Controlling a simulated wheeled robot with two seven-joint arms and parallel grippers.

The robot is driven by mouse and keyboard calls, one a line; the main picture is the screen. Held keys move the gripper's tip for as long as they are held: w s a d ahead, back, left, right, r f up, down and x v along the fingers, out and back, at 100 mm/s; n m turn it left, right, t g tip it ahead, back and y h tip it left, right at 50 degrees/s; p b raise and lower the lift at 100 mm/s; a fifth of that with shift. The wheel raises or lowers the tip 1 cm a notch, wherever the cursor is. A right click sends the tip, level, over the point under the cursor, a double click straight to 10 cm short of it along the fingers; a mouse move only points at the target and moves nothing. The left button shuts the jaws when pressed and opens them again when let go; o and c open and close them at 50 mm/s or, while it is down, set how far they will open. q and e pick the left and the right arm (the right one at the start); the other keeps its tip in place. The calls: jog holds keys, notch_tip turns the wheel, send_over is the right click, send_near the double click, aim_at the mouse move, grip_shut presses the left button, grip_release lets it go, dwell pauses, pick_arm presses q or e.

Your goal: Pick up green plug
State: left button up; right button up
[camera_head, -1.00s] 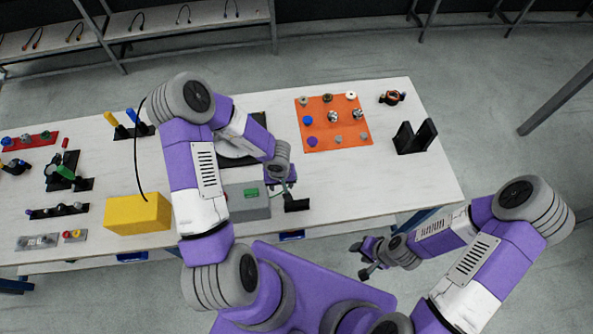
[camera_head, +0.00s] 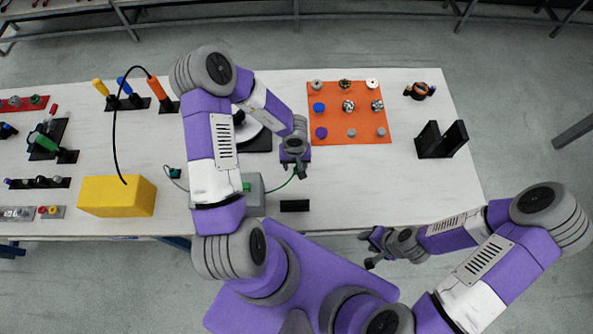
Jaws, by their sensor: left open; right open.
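A green cable (camera_head: 281,186) runs from beside the grey box (camera_head: 257,203) up to my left gripper (camera_head: 296,167). A small green end, which looks like the green plug (camera_head: 300,173), shows right at the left gripper's fingertips. My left gripper is open over the table, and I cannot tell whether its fingers touch the plug. My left arm covers part of the grey box. My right gripper (camera_head: 371,250) is open and empty, off the table's front edge.
A black block (camera_head: 295,206) lies right of the grey box. A yellow box (camera_head: 105,197) stands to the left. An orange mat (camera_head: 338,127) with several knobs and a black bracket (camera_head: 438,143) are at right. A dark teal connector (camera_head: 174,172) lies left of my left arm.

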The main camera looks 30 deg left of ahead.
aim_at(296, 169)
pick_arm(q)
jog(key=f, duration=0.1)
jog(key=f+b, duration=0.1)
jog(key=f, duration=0.1)
jog(key=f+b, duration=0.1)
jog(key=f, duration=0.1)
jog(key=shift+w+f, duration=0.1)
jog(key=shift+w, duration=0.3)
grip_shut()
